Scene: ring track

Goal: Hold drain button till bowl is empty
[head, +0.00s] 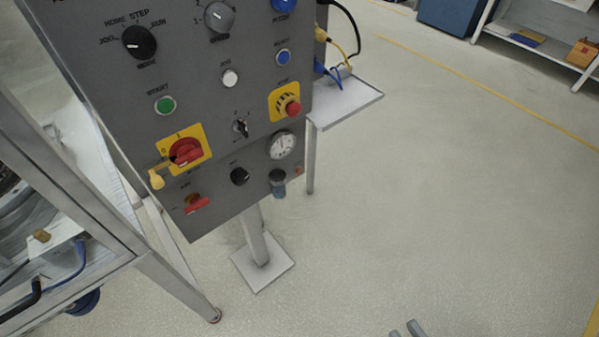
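A grey control panel (225,120) stands tilted in the picture at the upper left. Near its lower right corner is a round white gauge (282,145), and just below it a small dark bluish bowl (278,182). Its level is too small to read. A tiny red spot (298,170) sits right of the bowl; I cannot tell whether it is the drain button. My gripper (405,331) shows only as two grey fingertips at the bottom edge, with a gap between them. It is over the floor, well apart from the panel and bowl.
The panel carries a red emergency stop (292,108), a red rotary switch (186,151), a green button (165,105) and several knobs. A small white shelf (348,100) with cables adjoins its right side. A metal frame (150,262) stands left. The floor at right is clear.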

